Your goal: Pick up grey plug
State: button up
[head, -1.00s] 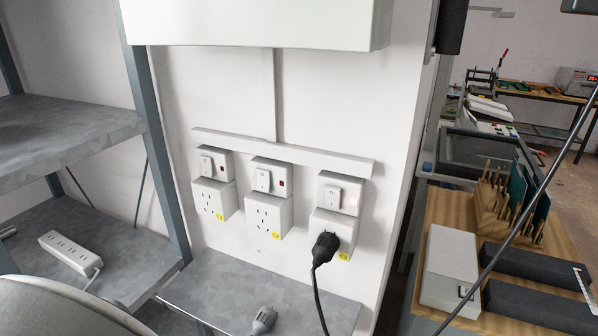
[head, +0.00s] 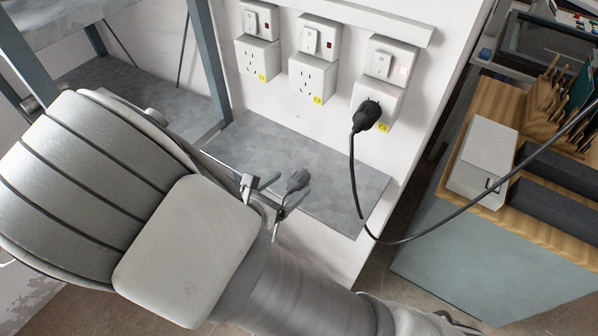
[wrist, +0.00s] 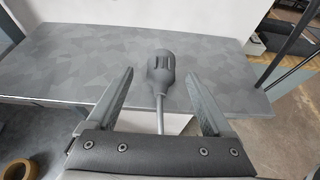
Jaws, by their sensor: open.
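The grey plug (head: 297,181) lies on the small grey shelf (head: 338,187) below the wall sockets. In the wrist view the grey plug (wrist: 161,72) sits centrally ahead, its cable running back toward me between the fingers. My gripper (wrist: 160,84) is open, with one finger on each side of the plug and cable, not closed on them. In the head view my gripper (head: 272,190) is at the shelf's front edge by the plug, partly hidden by my arm.
A black plug (head: 367,115) is in the right wall socket, its cable (head: 430,238) hanging and crossing right. Two other sockets (head: 257,58) (head: 313,78) are empty. A metal rack (head: 207,60) stands left, and a wooden-topped bench (head: 495,205) right.

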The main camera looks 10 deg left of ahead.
aim_at(293, 182)
jog(key=x, duration=0.4)
jog(key=shift+w+d+f, duration=0.1)
jog(key=shift+w+d, duration=0.05)
jog(key=shift+c, duration=0.2)
jog(key=c, duration=1.3)
jog(key=shift+r, duration=0.2)
